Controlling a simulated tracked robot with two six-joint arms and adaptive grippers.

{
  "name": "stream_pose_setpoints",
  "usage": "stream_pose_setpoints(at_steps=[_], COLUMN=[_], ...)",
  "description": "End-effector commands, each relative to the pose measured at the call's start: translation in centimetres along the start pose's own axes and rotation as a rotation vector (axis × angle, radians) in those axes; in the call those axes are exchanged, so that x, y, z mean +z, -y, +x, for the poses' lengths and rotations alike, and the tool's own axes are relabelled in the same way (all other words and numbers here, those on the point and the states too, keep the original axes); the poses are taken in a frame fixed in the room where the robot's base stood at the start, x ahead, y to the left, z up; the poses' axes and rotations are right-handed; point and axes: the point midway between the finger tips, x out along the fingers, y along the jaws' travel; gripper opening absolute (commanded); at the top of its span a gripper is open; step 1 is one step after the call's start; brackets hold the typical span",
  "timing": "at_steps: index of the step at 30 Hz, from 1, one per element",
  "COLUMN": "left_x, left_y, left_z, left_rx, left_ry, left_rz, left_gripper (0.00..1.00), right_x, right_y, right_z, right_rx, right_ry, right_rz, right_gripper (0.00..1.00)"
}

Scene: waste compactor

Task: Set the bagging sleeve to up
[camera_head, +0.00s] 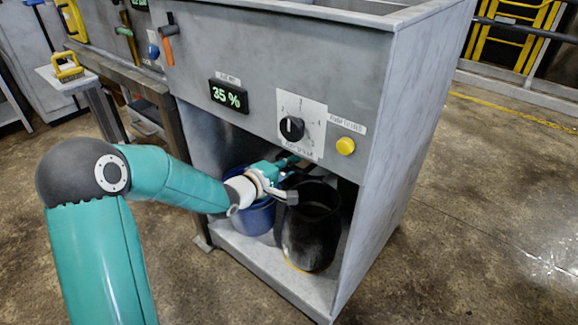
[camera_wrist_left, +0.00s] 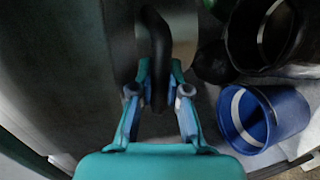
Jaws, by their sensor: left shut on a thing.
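My left gripper (camera_head: 283,172) reaches under the grey machine's front panel, into its open lower bay. In the left wrist view its two fingers (camera_wrist_left: 159,98) are closed around a dark bent bar (camera_wrist_left: 157,50), which runs between them. I take this bar for the bagging sleeve's handle, but no readable label confirms it. In the head view the gripper and the panel largely hide the bar, and I cannot tell the sleeve's position. A black open-topped bin (camera_head: 310,235) stands just below and to the right of the gripper. My right gripper is not in view.
A blue bucket (camera_head: 252,218) stands behind my left forearm, beside the black bin on the bay floor. Above are a "35 %" display (camera_head: 228,96), a black rotary knob (camera_head: 291,128) and a yellow button (camera_head: 345,146). The panel's lower edge lies close above the gripper.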

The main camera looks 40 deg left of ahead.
Motion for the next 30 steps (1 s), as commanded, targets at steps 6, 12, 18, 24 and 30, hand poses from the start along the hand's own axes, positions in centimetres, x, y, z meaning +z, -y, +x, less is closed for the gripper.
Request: stream_pose_setpoints(at_steps=[6,12,18,24,30], left_x=[-0.1,-0.1,-0.1,-0.1,-0.2], left_y=[-0.5,-0.3,-0.2,-0.1,-0.1], left_z=[0.0,0.0,0.0,-1.4,-5.1], left_rx=[0.014,0.009,0.007,0.006,0.006], left_ry=[-0.001,-0.001,-0.001,-0.003,-0.006], left_rz=[0.004,0.003,0.002,0.001,0.003], left_gripper=[0.25,0.41,0.41,0.41,0.41], right_x=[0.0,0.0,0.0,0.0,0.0], right_y=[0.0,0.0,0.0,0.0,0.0], right_z=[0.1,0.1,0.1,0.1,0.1], right_rx=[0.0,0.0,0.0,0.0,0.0], right_ry=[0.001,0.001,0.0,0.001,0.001], right_rz=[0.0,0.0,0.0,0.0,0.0], right_gripper=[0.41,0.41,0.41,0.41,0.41])
